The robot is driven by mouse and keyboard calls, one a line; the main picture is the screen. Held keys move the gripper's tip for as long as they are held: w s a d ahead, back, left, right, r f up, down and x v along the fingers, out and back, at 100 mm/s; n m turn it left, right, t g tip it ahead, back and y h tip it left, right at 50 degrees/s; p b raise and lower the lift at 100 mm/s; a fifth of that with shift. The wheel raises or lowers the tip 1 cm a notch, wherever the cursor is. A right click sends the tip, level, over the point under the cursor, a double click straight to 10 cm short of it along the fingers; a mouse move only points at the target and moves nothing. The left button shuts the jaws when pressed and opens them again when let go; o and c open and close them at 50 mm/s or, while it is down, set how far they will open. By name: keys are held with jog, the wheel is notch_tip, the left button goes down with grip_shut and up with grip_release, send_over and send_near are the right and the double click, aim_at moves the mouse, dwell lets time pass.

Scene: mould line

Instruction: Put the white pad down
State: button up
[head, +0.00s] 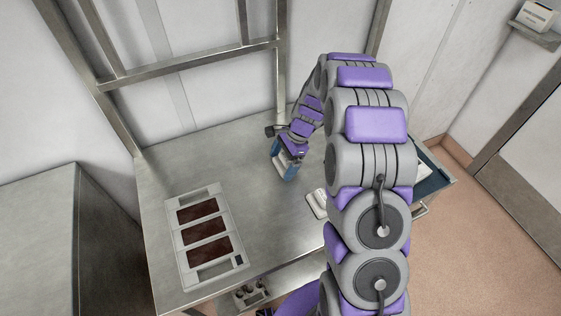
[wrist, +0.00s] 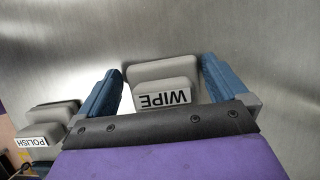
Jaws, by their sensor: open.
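A pale grey-white pad with a handle block labelled WIPE (wrist: 165,90) is between the blue fingers of my gripper (wrist: 160,72) in the wrist view. The fingers are spread, with a gap on each side of the block. The pad appears to rest on the steel surface. A second pale pad, labelled POLISH (wrist: 38,140), lies at the left in the wrist view.
A grey mould tray (head: 232,240) with several dark brown recesses lies on the table's left part. A whitish item (head: 317,204), partly hidden by my arm, lies right of my gripper. A steel frame (head: 190,64) stands behind. Bare table lies between tray and gripper.

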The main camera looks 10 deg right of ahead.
jog(key=p+v, duration=0.2)
jog(key=v, duration=0.9)
jog(key=s+a+r+n, duration=0.3)
jog(key=s+r+n, duration=0.1)
jog(key=s+r, duration=0.45)
jog(key=s+r+n+h, duration=0.2)
jog(key=s+n, duration=0.3)
jog(key=s, duration=1)
jog(key=s+r+n+h, duration=0.2)
jog(key=s+n, duration=0.4)
jog(key=s, duration=0.9)
jog(key=shift+a+n+g, duration=0.3)
jog(key=shift+g, duration=0.1)
